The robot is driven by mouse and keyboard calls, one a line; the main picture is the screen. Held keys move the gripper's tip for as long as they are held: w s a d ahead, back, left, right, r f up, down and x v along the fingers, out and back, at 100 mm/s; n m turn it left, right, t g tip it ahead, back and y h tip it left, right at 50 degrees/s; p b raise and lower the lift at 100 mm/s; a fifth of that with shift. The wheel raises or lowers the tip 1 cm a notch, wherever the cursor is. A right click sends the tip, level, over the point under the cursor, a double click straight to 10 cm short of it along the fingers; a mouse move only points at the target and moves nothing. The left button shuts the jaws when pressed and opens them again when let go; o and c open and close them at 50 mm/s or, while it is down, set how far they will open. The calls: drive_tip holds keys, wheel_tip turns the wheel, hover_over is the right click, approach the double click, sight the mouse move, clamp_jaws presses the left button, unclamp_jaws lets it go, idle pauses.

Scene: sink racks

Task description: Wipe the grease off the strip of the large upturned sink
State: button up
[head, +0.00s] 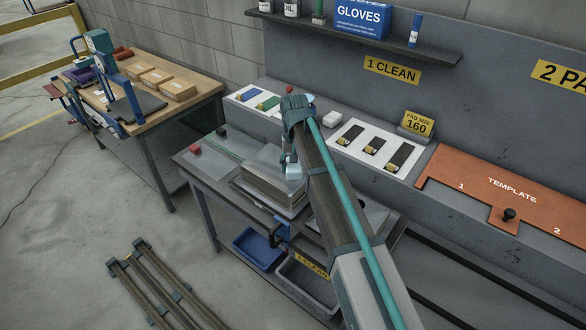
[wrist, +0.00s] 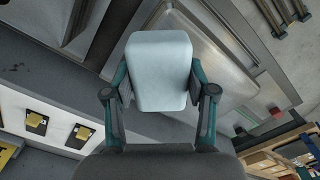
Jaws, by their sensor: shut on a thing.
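My gripper (head: 289,157) points down over the workbench. In the wrist view, its two fingers (wrist: 160,82) are shut on a pale blue-white block (wrist: 160,65), one on each side. The block also shows in the head view (head: 294,172), over the large upturned sink (head: 262,198). The sink is a grey metal box with its flat face up; it also shows behind the block in the wrist view (wrist: 215,60). I cannot tell whether the block touches it. The block hides part of the sink, and I cannot make out grease on its strip.
A second metal piece (head: 372,214) lies right of the sink, partly behind my arm. A red block (head: 195,149) is at the bench's left. The back ledge holds a white block (head: 332,118) and a panel of dark pads (head: 374,146). A blue bin (head: 256,249) sits below.

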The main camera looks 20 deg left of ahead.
drive_tip(key=shift+r+p, duration=0.6)
drive_tip(key=shift+r, duration=0.85)
